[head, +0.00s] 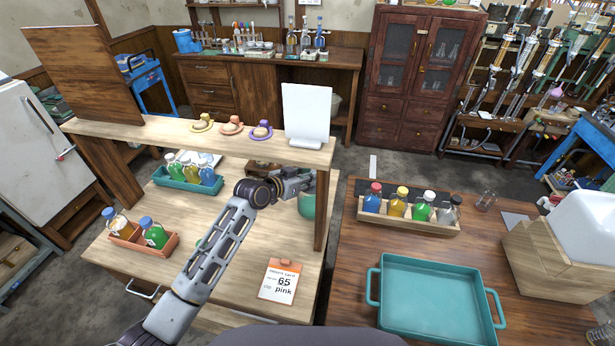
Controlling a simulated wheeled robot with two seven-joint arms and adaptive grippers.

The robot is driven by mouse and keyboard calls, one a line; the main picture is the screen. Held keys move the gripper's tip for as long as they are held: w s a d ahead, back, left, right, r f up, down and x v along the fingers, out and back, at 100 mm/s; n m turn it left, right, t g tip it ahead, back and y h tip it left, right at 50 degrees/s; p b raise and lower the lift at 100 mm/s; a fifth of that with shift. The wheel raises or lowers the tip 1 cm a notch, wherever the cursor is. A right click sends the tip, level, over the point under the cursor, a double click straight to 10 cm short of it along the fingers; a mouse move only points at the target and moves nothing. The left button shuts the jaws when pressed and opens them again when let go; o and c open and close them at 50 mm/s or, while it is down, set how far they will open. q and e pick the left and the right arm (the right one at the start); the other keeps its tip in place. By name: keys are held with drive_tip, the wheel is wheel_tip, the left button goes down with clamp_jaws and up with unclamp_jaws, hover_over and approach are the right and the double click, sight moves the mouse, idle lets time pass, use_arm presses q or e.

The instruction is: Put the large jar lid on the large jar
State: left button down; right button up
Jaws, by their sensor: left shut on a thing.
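A teal jar (307,206), which looks like the large jar, stands on the light wooden bench by the right upright of the shelf. My left gripper (304,183) is just above and beside its top, under the shelf board. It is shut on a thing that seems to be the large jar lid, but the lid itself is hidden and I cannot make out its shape. I cannot tell whether it touches the jar. A small green thing (199,244) shows partly behind my left arm. My right gripper is out of view.
The shelf upright (321,210) stands close to the gripper. Bottles fill a teal tray (172,184) and an orange tray (125,243). A card (280,281) lies near the front. On the right table are a bottle rack (435,226) and an empty teal tray (430,300).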

use_arm(q)
drive_tip(key=shift+f+b, duration=0.3)
drive_tip(key=shift+f, duration=0.25)
idle(0.9)
drive_tip(key=c, duration=1.2)
unclamp_jaws()
drive_tip(key=shift+v, duration=6)
